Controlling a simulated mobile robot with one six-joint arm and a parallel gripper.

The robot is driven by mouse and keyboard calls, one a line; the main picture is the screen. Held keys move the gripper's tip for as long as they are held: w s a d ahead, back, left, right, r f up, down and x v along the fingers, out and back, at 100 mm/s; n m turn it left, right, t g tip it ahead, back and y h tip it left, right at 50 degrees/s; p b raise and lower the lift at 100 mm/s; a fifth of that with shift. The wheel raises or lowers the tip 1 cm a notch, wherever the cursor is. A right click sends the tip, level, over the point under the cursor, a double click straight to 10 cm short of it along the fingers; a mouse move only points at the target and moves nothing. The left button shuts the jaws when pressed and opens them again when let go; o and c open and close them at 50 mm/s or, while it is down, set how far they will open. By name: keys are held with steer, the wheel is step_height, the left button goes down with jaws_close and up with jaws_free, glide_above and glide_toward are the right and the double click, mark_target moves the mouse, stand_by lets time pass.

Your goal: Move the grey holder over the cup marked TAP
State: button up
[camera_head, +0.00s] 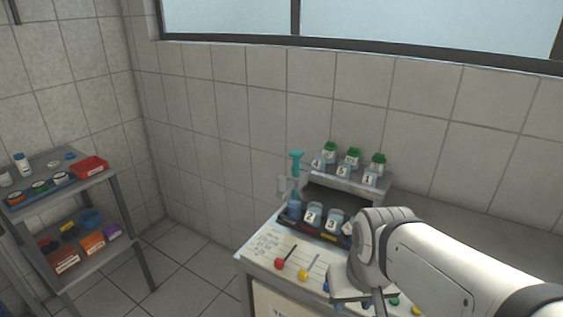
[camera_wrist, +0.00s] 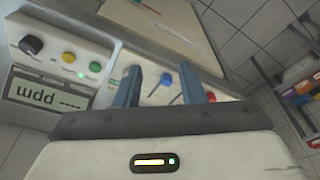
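A pale grey bracket (camera_head: 284,185), perhaps the grey holder, stands at the left end of the cup row, beside a teal upright piece (camera_head: 296,162) with a blue lower part. Cups marked 2 (camera_head: 313,215) and 3 (camera_head: 334,220) stand in a dark tray. Another cup (camera_head: 347,229) is partly hidden by my arm. I cannot read TAP on any cup. In the wrist view my gripper (camera_wrist: 168,92) has its two blue fingers apart with nothing held between them. A blue knob (camera_wrist: 166,78) on the panel shows beyond the gap.
Jars with green lids (camera_head: 352,156) stand on a raised shelf behind the cups. A ppm display (camera_wrist: 48,92) shows in the wrist view. A side rack (camera_head: 62,205) holds coloured bins at left.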

steer(key=shift+s+d, duration=0.1)
steer(key=shift+d, duration=0.15)
steer(key=shift+o, duration=1)
steer(key=w+d+r+p, duration=0.1)
steer(key=w+r+p, duration=0.1)
steer(key=w+r, duration=0.2)
steer(key=shift+w, duration=0.55)
step_height(320, 180, up, 7)
steer(key=n+g+p, duration=0.2)
steer(key=g+p, duration=0.1)
steer(key=p, duration=0.7)
glide_above(281, 176)
steer(key=shift+s+f, duration=0.1)
steer(key=shift+s, duration=0.05)
steer(key=shift+f, duration=0.3)
step_height(281, 176, down, 7)
steer(key=shift+f+p, duration=0.15)
steer(key=shift+p, duration=0.35)
